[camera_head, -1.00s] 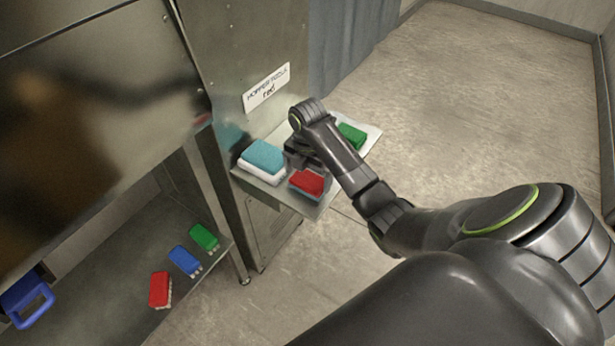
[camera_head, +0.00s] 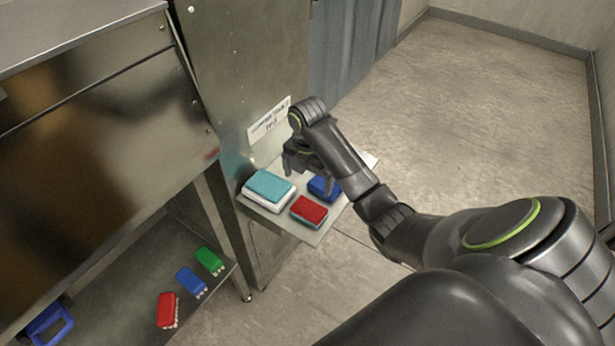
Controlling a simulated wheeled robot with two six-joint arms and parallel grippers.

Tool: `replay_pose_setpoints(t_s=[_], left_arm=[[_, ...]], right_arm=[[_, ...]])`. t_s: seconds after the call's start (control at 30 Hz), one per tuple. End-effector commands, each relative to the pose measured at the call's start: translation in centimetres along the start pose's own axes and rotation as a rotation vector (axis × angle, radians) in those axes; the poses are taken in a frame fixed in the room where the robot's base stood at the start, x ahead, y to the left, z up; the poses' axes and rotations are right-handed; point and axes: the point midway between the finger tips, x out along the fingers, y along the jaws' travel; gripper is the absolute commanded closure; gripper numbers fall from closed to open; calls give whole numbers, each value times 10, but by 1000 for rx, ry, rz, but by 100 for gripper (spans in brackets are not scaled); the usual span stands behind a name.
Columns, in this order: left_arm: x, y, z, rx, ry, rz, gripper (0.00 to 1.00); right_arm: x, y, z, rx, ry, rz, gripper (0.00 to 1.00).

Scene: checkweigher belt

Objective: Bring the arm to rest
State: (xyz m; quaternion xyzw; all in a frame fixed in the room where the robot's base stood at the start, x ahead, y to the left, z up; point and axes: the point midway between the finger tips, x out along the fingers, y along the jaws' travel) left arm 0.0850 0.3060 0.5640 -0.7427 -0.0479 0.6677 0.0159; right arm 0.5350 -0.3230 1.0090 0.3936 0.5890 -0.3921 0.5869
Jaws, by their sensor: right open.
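My right arm reaches in from the lower right. Its right gripper (camera_head: 308,169) hangs over a small metal shelf (camera_head: 312,237) on the side of the steel cabinet. The gripper is open and seems empty. On the shelf lie a teal-topped white block (camera_head: 268,187), a red-topped brush or block (camera_head: 309,211) and a blue one (camera_head: 319,186). The blue one is partly hidden by my gripper and forearm, and I cannot tell whether the fingers touch it. My left gripper is not in view.
A label (camera_head: 269,121) is fixed to the cabinet just behind my gripper. On a lower shelf lie green (camera_head: 209,259), blue (camera_head: 190,281) and red (camera_head: 167,310) brushes, with a blue handled object (camera_head: 49,325) at lower left. The floor (camera_head: 490,110) at right is clear.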

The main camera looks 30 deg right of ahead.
Motion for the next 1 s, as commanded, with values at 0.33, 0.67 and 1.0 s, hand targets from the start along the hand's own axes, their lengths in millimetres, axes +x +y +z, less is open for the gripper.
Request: replay_pose_setpoints(t_s=[0.33,0.67,1.0], left_arm=[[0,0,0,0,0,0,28],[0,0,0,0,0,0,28],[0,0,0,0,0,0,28]], right_arm=[[0,0,0,0,0,0,0],[15,-14,-8,90,-9,8,0],[73,-107,-60,756,-41,126,0]])
